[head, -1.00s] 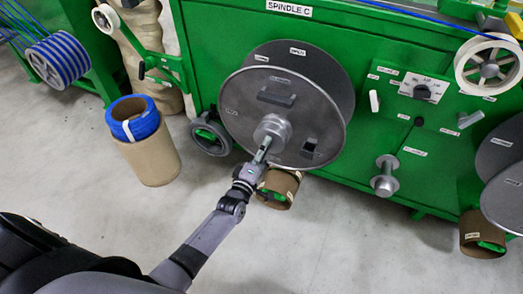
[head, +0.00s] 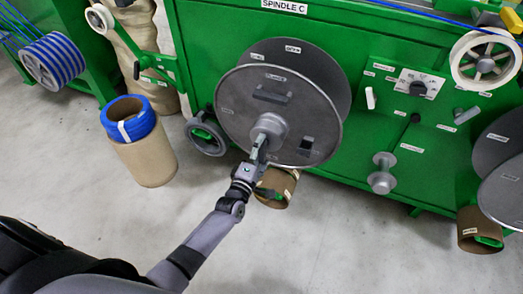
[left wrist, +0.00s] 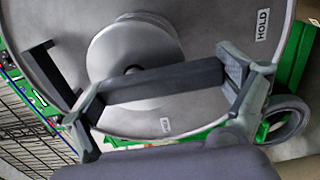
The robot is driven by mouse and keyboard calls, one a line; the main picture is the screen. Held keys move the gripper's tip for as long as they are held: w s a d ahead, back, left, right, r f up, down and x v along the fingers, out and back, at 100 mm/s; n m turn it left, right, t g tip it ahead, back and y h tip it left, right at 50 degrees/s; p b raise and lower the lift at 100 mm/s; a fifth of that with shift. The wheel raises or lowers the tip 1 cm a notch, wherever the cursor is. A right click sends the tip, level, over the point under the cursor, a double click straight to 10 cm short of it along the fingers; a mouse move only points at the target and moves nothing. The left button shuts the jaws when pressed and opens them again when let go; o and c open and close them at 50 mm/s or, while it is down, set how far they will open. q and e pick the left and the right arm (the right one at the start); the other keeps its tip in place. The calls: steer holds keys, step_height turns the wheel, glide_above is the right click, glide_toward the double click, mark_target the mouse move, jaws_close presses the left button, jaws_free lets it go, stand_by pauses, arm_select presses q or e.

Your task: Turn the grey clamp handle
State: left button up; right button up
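The grey clamp handle (left wrist: 165,85) is a dark grey bar across the round hub of the large grey reel (head: 235,108), which carries a HOLD label. My left gripper (left wrist: 162,87) has its fingers spread wide with one at each end of the bar, and both seem to touch it. In the head view my left gripper (head: 259,150) is in front of the hub (head: 268,128), and it hides most of the handle there. My right gripper is not in view.
The reel is on a green machine (head: 400,45) marked SPINDLE C. A small grey handwheel (head: 207,137) is left of the reel. A cardboard tube with blue cable (head: 145,160) stands on the floor to the left. A brown core (head: 277,188) lies below the reel. The floor in front is clear.

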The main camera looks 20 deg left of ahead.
arm_select(q)
steer(key=shift+o, duration=0.8)
steer(key=shift+s, duration=0.25)
steer(key=s, duration=1.1)
steer(key=shift+s+a, duration=0.15)
steer(key=shift+s, duration=0.1)
